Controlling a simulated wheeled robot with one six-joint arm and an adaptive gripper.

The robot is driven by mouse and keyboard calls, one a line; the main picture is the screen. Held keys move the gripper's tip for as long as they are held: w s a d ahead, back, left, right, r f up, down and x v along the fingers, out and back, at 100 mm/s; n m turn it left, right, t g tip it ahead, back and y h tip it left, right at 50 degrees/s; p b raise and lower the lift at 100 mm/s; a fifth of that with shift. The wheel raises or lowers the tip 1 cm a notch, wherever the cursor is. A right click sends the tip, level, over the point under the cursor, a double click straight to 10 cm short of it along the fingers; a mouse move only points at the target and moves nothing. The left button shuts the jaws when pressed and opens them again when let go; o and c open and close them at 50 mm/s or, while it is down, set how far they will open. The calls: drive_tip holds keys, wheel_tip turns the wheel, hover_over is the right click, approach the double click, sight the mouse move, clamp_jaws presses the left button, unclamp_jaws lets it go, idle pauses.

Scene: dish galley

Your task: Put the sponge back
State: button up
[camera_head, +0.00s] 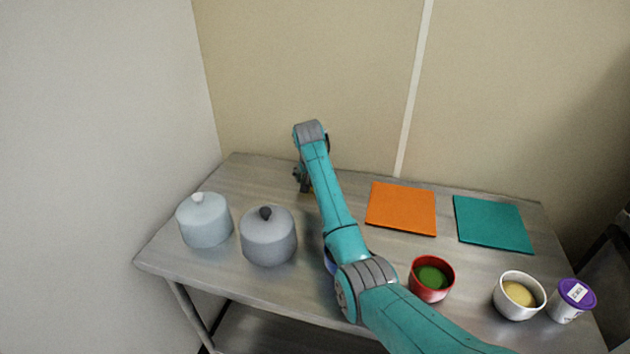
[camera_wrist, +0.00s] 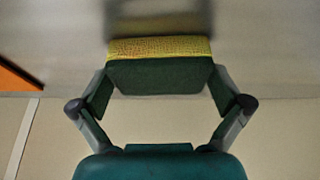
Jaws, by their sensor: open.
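The sponge (camera_wrist: 160,48), yellow with a dark green layer, is in the middle of the wrist view. My gripper (camera_wrist: 160,82) is open, with one finger at each side of the sponge; I cannot tell whether the fingers touch it. In the head view my gripper (camera_head: 302,181) is low over the back left part of the metal table (camera_head: 240,178). There the sponge is mostly hidden by my gripper and arm.
Two lidded pots, pale (camera_head: 204,222) and grey (camera_head: 268,240), stand left of my arm. An orange mat (camera_head: 402,208) and teal mat (camera_head: 493,224) lie right. A red bowl (camera_head: 414,284), white bowl (camera_head: 508,305) and purple-lidded tub (camera_head: 566,306) stand front right. A blue thing is mostly hidden behind my arm.

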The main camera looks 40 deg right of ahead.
drive_tip(key=v, duration=1)
drive_tip(key=shift+s+a+r, duration=0.15)
drive_tip(key=shift+s+r, duration=0.1)
